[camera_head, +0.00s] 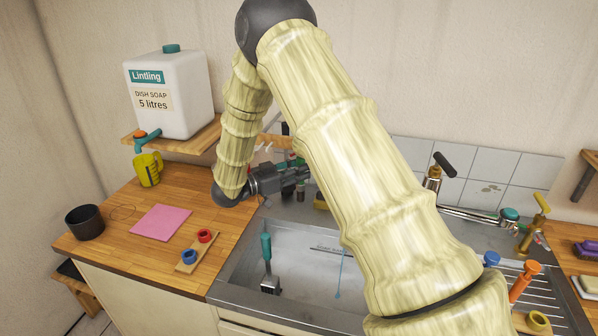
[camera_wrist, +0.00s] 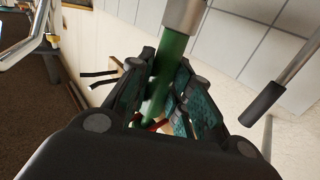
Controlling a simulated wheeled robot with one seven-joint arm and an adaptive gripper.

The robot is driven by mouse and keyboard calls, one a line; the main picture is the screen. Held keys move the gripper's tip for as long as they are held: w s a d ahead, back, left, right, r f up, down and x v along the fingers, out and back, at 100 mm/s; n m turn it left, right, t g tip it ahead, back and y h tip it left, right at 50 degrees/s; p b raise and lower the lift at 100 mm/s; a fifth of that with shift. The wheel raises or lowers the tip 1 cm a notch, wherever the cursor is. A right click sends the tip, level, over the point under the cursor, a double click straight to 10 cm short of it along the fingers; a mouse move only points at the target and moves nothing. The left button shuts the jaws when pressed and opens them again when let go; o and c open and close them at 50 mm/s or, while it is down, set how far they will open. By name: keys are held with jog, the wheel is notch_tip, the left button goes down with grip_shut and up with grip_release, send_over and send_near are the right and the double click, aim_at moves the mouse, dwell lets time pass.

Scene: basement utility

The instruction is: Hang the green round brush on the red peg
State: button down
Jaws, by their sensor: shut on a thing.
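My gripper (camera_head: 300,177) is behind the sink, close to the back wall, with its arm reaching across the head view. In the wrist view the gripper (camera_wrist: 165,80) is shut on the green handle of the round brush (camera_wrist: 166,72). A grey metallic part of the brush extends to the top edge there. In the head view the held brush is mostly hidden by the gripper and arm. A wooden rail (camera_head: 275,141) with pale pegs is on the wall just behind the gripper. A small red part (camera_wrist: 158,124) shows between the fingers; I cannot tell whether it is the red peg.
A soap canister (camera_head: 170,95) stands on a shelf at left. The sink (camera_head: 310,262) holds a teal-handled brush (camera_head: 267,262). A tap (camera_head: 440,175) rises behind the sink at right. A pink cloth (camera_head: 160,222) and black cup (camera_head: 85,222) lie on the left counter.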

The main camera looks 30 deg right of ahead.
jog(key=shift+w+d, duration=0.25)
jog(key=shift+d, duration=0.05)
jog(key=c, duration=1.2)
grip_release()
jog(key=shift+a, duration=0.1)
jog(key=w+a, duration=0.1)
jog(key=a, duration=1)
jog(key=shift+a, duration=0.4)
